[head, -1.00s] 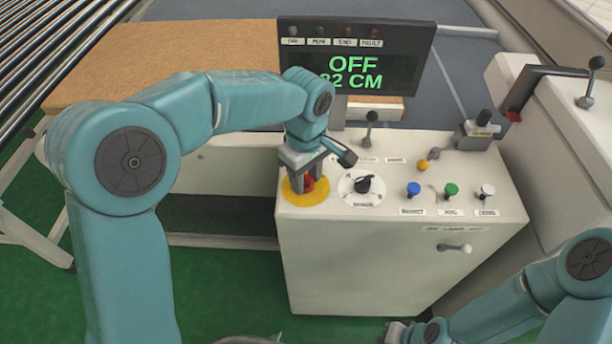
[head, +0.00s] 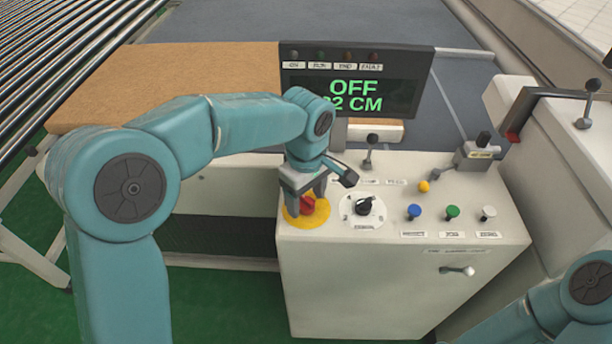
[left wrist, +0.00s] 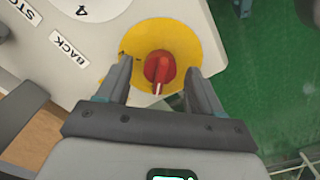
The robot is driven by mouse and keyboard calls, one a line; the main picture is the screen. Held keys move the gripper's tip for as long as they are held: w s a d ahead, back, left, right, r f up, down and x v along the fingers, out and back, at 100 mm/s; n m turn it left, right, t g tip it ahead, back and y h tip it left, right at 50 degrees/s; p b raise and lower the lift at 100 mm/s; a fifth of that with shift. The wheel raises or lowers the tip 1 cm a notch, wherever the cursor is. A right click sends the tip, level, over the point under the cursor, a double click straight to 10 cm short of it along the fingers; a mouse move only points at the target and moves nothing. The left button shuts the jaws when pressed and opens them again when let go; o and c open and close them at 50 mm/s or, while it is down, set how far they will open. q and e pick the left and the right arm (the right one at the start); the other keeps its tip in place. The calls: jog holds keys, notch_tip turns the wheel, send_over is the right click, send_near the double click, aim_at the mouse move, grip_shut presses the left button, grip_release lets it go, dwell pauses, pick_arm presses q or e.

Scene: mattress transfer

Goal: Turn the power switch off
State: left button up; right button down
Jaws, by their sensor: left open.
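The power switch is a red rotary knob (head: 307,203) on a yellow round plate (head: 291,211), at the left end of the white console's top. In the left wrist view the red knob (left wrist: 159,67) has a pale mark pointing down toward my gripper, and the yellow plate (left wrist: 185,38) surrounds it. My left gripper (head: 308,197) points down over the knob. Its open fingers (left wrist: 160,75) stand on either side of the knob, with gaps visible. The display (head: 355,90) reads "OFF" and "CM". My right gripper is not in view; only part of my right arm shows at the lower right.
The white console (head: 390,285) also carries a black dial (head: 364,206), blue (head: 414,211), green (head: 452,212) and white buttons, and small levers. A brown board (head: 190,75) lies behind my left arm. Rollers run along the upper left. Green floor is below.

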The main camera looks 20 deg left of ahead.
aim_at(306, 199)
pick_arm(q)
notch_tip(306, 199, up, 16)
jog(key=p, duration=0.2)
jog(key=shift+f, duration=0.15)
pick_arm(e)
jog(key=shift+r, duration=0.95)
